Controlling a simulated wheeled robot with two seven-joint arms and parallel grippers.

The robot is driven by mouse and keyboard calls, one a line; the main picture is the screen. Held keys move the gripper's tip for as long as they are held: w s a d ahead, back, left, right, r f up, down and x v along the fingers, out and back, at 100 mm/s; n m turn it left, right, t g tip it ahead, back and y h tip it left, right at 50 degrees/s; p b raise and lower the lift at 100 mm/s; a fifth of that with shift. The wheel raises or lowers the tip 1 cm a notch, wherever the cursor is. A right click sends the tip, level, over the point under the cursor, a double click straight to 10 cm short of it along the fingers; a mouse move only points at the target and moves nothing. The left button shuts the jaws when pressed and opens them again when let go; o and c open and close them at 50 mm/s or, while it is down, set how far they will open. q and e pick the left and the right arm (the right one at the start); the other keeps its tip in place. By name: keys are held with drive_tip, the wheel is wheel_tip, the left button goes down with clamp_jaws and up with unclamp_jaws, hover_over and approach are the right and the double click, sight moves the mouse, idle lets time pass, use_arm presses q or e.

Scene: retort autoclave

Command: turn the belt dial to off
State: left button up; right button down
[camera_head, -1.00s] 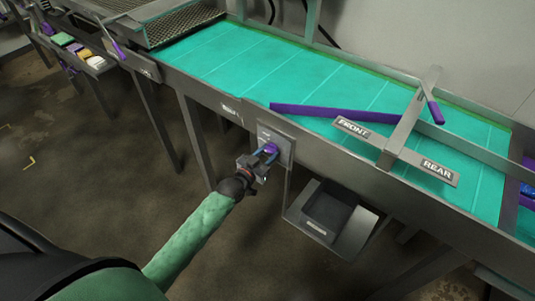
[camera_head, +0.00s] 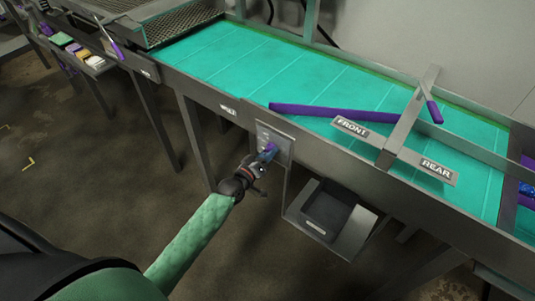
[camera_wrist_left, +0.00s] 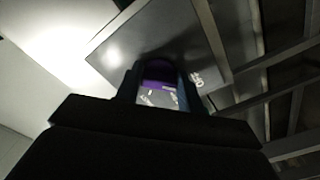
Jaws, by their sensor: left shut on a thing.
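The belt dial is a small purple knob (camera_head: 271,147) on a grey control plate (camera_head: 283,141) fixed to the front side of the conveyor. My left gripper (camera_head: 266,153) reaches it from the front left, and its blue fingers are shut on the knob. In the left wrist view the purple knob (camera_wrist_left: 160,73) sits between the two fingers, in front of the plate (camera_wrist_left: 130,45). My right gripper is not in view.
The conveyor's green belt (camera_head: 250,62) runs behind the plate, with a purple bar (camera_head: 335,112) across it. FRONT and REAR signs (camera_head: 395,152) stand at the right. A dark tray on a metal shelf (camera_head: 330,212) hangs right of the dial. The floor at left is clear.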

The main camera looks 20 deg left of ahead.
use_arm(q)
drive_tip(key=shift+n, duration=0.3)
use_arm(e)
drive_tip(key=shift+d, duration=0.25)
use_arm(q)
drive_tip(key=o, duration=1)
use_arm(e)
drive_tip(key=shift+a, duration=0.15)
use_arm(q)
drive_tip(key=b+v, duration=0.3)
drive_tip(key=v, duration=0.4)
drive_tip(key=shift+s+a, duration=0.15)
drive_tip(key=shift+s, duration=0.2)
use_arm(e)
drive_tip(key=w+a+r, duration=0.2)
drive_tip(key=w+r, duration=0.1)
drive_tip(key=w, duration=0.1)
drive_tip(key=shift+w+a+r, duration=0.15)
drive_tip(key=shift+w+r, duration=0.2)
